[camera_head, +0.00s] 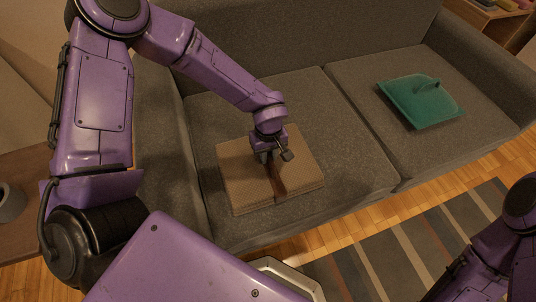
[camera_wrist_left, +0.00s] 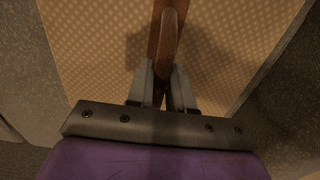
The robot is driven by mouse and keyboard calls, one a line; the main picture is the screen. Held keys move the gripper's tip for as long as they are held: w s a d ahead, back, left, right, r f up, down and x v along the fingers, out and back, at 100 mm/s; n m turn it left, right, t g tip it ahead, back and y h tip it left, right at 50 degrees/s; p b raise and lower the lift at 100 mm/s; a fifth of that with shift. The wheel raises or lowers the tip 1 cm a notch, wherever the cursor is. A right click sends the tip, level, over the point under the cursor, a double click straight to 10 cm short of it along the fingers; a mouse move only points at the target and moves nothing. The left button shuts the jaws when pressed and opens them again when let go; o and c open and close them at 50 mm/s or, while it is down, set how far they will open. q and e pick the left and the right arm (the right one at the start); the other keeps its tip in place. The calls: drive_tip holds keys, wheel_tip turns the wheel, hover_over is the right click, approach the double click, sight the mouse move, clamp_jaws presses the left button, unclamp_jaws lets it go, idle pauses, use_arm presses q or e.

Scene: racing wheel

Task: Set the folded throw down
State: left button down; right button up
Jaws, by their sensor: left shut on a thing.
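The folded throw (camera_head: 240,180) is a tan, patterned, squarish bundle with a brown strap (camera_head: 279,188) across it. It is over the left seat of the grey sofa and appears to rest on it. My left gripper (camera_head: 271,160) is above the middle of the throw, shut on the strap's raised handle. In the left wrist view the handle (camera_wrist_left: 168,45) runs between the fingers (camera_wrist_left: 162,90), with the patterned throw (camera_wrist_left: 100,50) close below. My right gripper is not in view; only part of my right arm shows at the lower right.
The sofa's seat (camera_head: 352,150) has bare room around the throw. A teal flat item (camera_head: 415,108) with a raised handle lies on the right seat. A striped rug (camera_head: 400,250) covers the wooden floor in front. A wooden side table (camera_head: 25,225) stands at the left.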

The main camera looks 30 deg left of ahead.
use_arm(q)
drive_tip(key=c, duration=1)
unclamp_jaws()
drive_tip(key=shift+r, duration=0.1)
wheel_tip(320, 180, up, 12)
drive_tip(key=p, duration=0.3)
drive_tip(key=shift+p, duration=0.4)
